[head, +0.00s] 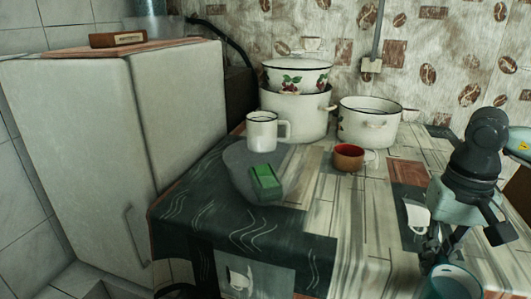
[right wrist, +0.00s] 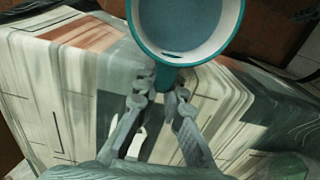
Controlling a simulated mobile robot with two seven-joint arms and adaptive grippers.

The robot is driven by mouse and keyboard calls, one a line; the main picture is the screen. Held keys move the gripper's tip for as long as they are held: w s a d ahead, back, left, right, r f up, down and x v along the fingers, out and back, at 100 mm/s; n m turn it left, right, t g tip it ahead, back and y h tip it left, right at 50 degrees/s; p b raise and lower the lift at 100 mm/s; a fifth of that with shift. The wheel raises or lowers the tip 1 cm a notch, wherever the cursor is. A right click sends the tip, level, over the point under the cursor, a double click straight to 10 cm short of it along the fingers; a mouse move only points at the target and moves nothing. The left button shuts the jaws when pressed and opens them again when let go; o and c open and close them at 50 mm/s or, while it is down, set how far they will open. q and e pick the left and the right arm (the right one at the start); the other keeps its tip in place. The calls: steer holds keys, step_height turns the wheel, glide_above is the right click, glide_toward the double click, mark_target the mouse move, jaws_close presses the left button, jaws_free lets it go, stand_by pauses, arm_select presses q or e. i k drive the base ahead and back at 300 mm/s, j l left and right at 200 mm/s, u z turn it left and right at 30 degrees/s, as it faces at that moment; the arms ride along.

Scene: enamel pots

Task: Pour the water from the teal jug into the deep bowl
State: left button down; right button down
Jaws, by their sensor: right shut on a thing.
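The teal jug (head: 455,284) is at the bottom right of the head view, partly cut off by the frame. My right gripper (head: 433,258) is shut on its handle. In the right wrist view the jug (right wrist: 238,22) shows its teal rim and a blue-grey inside, and the fingertips (right wrist: 163,90) are at the handle. The jug looks about upright, near the table's front edge. A white bowl with berries (head: 297,77) sits on a large white pot (head: 295,118) at the back. I cannot tell for sure if this is the deep bowl. My left gripper is not in view.
A white cabinet (head: 75,140) is at left. The table's front middle is clear.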

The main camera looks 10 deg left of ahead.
mark_target(289, 158)
steer(key=j, duration=2.05)
